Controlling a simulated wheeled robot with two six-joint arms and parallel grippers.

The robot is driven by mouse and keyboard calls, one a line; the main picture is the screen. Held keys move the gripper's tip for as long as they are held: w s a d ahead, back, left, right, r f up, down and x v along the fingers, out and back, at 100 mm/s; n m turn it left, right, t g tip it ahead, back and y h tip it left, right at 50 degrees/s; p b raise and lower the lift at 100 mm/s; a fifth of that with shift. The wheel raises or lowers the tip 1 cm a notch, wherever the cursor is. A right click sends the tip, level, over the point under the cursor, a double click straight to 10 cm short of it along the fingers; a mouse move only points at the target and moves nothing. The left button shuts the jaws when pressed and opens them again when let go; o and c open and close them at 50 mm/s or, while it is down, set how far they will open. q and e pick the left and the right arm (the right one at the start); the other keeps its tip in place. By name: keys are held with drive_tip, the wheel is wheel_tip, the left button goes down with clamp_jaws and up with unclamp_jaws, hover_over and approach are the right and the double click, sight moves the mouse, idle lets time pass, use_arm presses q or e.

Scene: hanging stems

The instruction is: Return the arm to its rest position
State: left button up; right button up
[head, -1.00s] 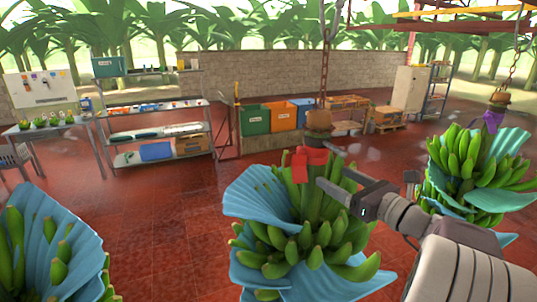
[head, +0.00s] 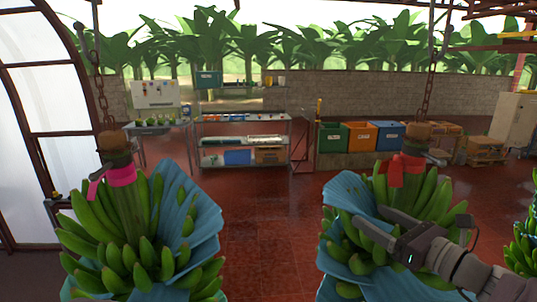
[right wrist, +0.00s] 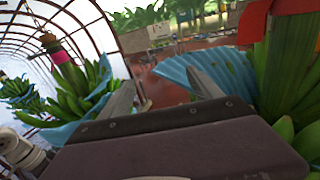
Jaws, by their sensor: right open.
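My right gripper (head: 370,216) is open, its two fingers apart with nothing held between them. In the head view it is in front of the middle banana bunch (head: 440,195), below the red ribbon (head: 392,180) around its stem. Whether it touches the bunch is unclear. The right wrist view shows both fingertips (right wrist: 160,88) spread, with the bunch's blue sheet (right wrist: 212,72) behind them. The red ribbon (right wrist: 252,22) is at upper right there. My left gripper is in neither view.
Another bunch (head: 110,230) with a pink ribbon (head: 121,176) hangs at the left. A third bunch (head: 522,250) shows at the right edge. Shelves (head: 240,140) and coloured crates (head: 362,137) stand far back. Open red floor (head: 265,220) lies between the left and middle bunches.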

drive_tip(key=s+a+f+n+g+y+b, duration=0.1)
drive_tip(key=s+a+f+n+g, duration=0.25)
drive_tip(key=a+f, duration=0.35)
drive_tip(key=s+a+f+n+g+y+b, duration=0.15)
drive_tip(key=a+f+g, duration=0.25)
drive_tip(key=a, duration=0.5)
drive_tip(key=s+a+f+n+g+h+b, duration=0.1)
drive_tip(key=s+a+f+n+g, duration=0.15)
drive_tip(key=s+f, duration=0.3)
drive_tip(key=s+a+f+n+g+h, duration=0.1)
drive_tip(key=s+a+f+n+g, duration=0.2)
drive_tip(key=f, duration=0.4)
drive_tip(key=s+d+f+n+g+h+b, duration=0.1)
drive_tip(key=s+d+f+n+g+h, duration=0.2)
drive_tip(key=s+d+f+n+h, duration=0.45)
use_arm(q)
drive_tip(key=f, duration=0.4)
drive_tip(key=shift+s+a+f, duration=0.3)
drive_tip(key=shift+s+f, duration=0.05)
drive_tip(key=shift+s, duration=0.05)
use_arm(e)
drive_tip(key=w+d+f+n+t+h, duration=0.2)
drive_tip(key=d+f+n, duration=0.3)
drive_tip(key=n, duration=0.7)
drive_tip(key=shift+d, duration=0.85)
